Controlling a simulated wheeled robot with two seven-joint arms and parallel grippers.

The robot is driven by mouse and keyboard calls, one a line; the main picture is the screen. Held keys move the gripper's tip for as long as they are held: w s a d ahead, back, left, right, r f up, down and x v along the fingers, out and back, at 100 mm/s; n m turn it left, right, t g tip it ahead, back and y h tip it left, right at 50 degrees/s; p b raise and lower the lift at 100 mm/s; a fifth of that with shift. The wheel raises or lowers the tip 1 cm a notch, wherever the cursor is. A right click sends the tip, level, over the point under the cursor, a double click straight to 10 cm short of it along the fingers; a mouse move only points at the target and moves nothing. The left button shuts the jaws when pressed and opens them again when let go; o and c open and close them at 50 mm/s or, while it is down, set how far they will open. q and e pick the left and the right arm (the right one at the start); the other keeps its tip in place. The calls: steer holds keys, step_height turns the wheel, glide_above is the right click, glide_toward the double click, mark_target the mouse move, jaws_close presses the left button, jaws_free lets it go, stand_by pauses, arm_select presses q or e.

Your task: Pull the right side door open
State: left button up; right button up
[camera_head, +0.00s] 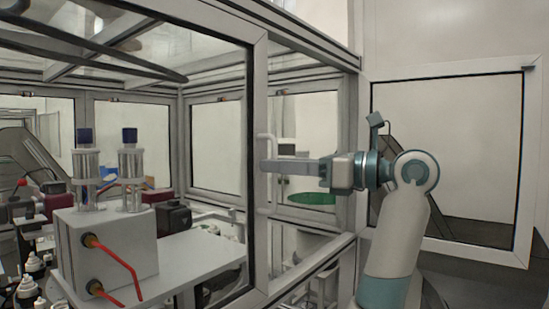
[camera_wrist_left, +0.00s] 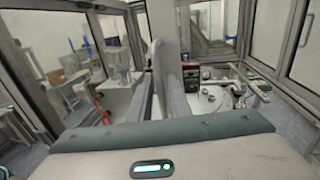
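The glazed door with a pale metal frame (camera_head: 257,90) fills the left of the head view. A white upright bar handle (camera_head: 263,202) is on its right edge; the handle also shows in the left wrist view (camera_wrist_left: 156,55). My left gripper (camera_head: 265,166) reaches in level from the right, with its fingertips at the handle's middle. In the left wrist view, the two fingers (camera_wrist_left: 161,85) stand apart with the handle between their tips, nearer the left finger. Firm contact cannot be made out. My right gripper is in neither view.
Another framed panel (camera_head: 523,165) stands at the right, behind my left arm. Inside the cell, a white block (camera_head: 105,250) carries two clear cylinders with blue tops and has red tubes. A green disc (camera_head: 312,198) lies behind my gripper.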

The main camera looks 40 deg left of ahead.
arm_select(q)
steer(key=shift+s+a, duration=0.2)
steer(key=shift+a, duration=0.3)
steer(key=shift+c, duration=0.7)
jaws_close()
steer(key=shift+d, duration=0.1)
